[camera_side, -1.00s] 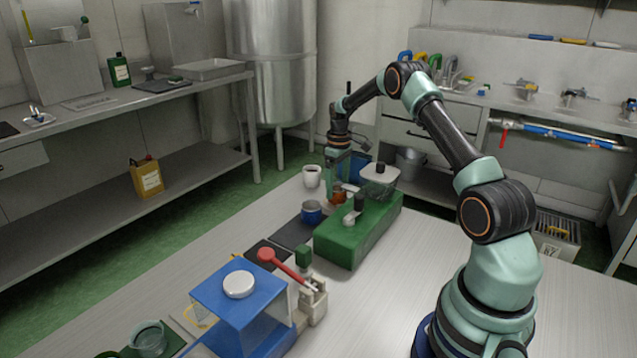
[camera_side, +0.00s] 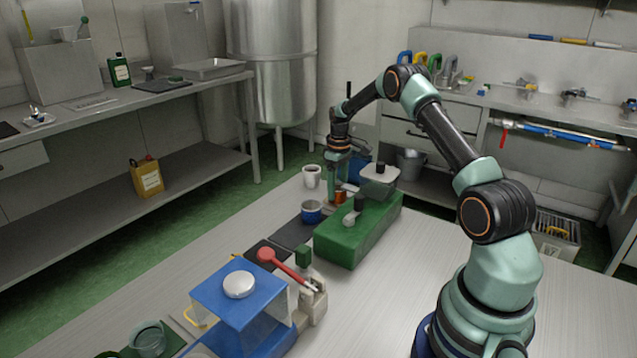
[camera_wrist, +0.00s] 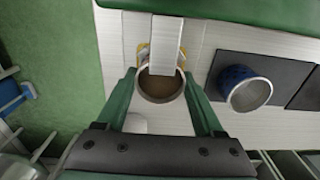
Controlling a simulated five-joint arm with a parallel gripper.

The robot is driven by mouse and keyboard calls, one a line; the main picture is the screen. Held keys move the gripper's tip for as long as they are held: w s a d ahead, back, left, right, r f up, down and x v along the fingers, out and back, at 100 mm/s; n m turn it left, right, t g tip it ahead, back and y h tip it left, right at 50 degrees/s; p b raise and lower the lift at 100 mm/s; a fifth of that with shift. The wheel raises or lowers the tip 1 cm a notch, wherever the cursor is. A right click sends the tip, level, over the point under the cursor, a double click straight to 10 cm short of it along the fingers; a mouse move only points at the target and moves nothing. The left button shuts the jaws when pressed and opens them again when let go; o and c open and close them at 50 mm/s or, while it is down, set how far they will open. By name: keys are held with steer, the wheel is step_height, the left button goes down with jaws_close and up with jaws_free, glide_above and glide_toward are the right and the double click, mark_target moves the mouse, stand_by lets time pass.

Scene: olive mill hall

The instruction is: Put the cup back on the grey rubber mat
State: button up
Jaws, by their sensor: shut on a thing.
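An orange-brown cup is in my gripper (camera_side: 335,188). In the wrist view the cup (camera_wrist: 160,86) shows a round rim and brown inside, between the two green fingers, which are shut on it. In the side view only part of the cup (camera_side: 341,198) shows beside the fingers, low next to the green block. A dark grey mat (camera_side: 290,235) lies left of the green block; the wrist view shows it (camera_wrist: 286,76) to the right of my gripper. A blue cup (camera_side: 311,211) stands on this mat, also seen in the wrist view (camera_wrist: 250,94).
A white mug (camera_side: 312,176) stands just left of my gripper. The green block (camera_side: 350,240) is close on the right, and a pale bar (camera_wrist: 166,42) reaches over the held cup's rim. Another dark mat (camera_wrist: 307,94) adjoins the first. A blue-topped stand (camera_side: 238,290) is in front.

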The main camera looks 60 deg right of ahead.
steer(key=shift+w, duration=1.7)
step_height(320, 180, up, 6)
steer(key=shift+r, duration=0.25)
steer(key=shift+a, duration=0.1)
